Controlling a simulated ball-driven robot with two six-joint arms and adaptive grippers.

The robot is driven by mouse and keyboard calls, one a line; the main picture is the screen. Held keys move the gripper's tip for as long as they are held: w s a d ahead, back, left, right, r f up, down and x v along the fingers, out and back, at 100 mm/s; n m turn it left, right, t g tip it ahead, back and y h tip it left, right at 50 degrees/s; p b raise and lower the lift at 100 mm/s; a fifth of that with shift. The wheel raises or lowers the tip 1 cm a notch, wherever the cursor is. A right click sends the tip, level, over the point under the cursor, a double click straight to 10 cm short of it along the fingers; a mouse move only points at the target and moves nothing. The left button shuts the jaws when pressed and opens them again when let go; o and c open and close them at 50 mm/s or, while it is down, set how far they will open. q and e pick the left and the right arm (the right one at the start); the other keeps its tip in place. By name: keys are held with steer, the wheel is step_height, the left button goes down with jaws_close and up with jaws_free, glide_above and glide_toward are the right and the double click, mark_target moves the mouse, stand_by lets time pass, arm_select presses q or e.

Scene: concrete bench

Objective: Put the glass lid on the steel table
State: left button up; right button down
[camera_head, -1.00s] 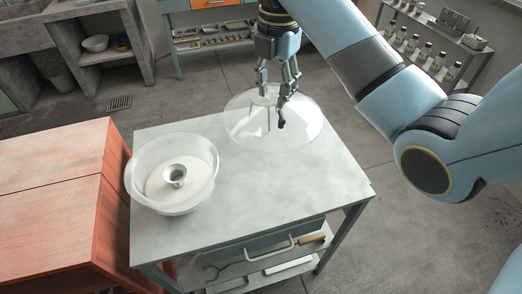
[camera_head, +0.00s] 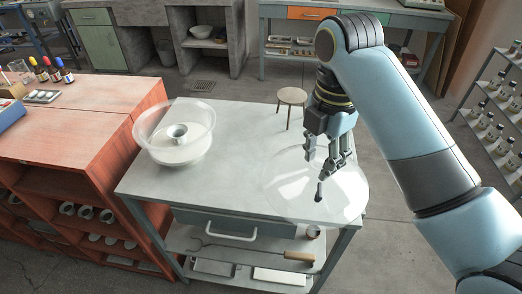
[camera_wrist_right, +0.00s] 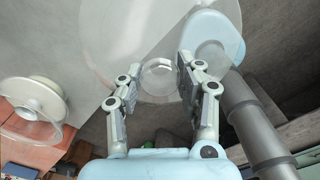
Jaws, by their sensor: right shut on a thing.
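The glass lid (camera_head: 346,196) is a clear round disc in my right gripper, over the right front part of the grey steel table (camera_head: 238,165). It overlaps the table's right edge in the head view; I cannot tell whether it touches the top. My right gripper (camera_head: 327,180) is shut on the lid at its middle, fingers pointing down. In the right wrist view the lid (camera_wrist_right: 112,38) fills the upper middle, with its round knob (camera_wrist_right: 158,76) between the fingers (camera_wrist_right: 156,90). My left gripper is not in view.
A clear bowl (camera_head: 150,124) holding a white piece and a small metal cup (camera_head: 177,133) stands at the table's back left. The table's middle is bare. A red wooden cabinet (camera_head: 75,150) adjoins on the left. A small round stool (camera_head: 291,96) stands behind the table.

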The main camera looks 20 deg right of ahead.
steer(key=shift+w+d+f+b, duration=0.1)
steer(key=shift+w+d+f, duration=0.65)
steer(key=shift+w+f, duration=1.05)
steer(key=shift+w+d+f+b, duration=0.15)
steer(key=shift+w+d+f, duration=0.65)
steer(key=shift+w+f, duration=1)
steer(key=shift+w+d+f+b, duration=0.1)
steer(key=shift+w+d+f, duration=0.65)
steer(key=shift+w+f, duration=1.05)
steer(key=shift+s+f, duration=0.1)
steer(key=shift+s, duration=0.05)
steer(key=c, duration=0.9)
jaws_free()
steer(key=shift+f, duration=0.1)
steer(key=shift+o, duration=0.2)
step_height(320, 180, up, 12)
